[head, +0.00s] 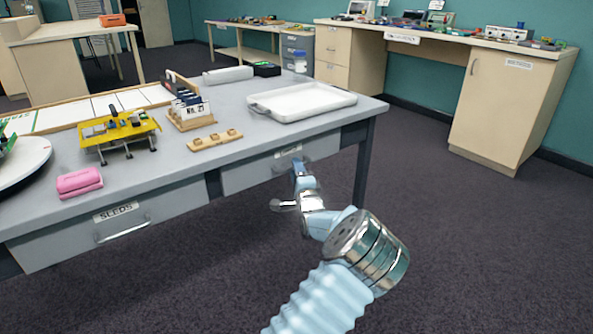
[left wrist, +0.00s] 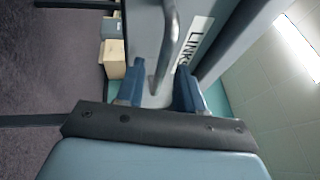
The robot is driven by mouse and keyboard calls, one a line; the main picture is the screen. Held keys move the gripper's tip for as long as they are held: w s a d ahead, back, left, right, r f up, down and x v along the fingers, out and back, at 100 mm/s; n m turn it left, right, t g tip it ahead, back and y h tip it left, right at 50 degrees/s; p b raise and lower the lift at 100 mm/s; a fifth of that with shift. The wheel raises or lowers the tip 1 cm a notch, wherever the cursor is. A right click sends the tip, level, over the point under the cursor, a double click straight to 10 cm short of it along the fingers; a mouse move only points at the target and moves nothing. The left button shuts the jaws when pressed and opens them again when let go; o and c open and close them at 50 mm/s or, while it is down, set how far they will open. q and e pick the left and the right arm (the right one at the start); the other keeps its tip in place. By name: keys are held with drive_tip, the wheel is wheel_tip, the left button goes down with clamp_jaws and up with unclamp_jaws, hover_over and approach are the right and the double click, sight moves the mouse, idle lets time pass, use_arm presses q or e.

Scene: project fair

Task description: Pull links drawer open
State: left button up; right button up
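The links drawer (head: 250,172) is a grey front under the right half of the grey table and looks closed. Contact cannot be told. My right gripper is not in view.
The sleds drawer (head: 122,221) is to the left in the same table. A white tray (head: 301,101), a wooden card holder (head: 192,112), a yellow model (head: 118,131) and a pink block (head: 79,183) are on the tabletop. The carpet right of the table is clear.

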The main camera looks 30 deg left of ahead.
use_arm(q)
drive_tip(key=shift+w+a, duration=0.15)
drive_tip(key=shift+a, duration=0.05)
clamp_jaws()
idle(0.4)
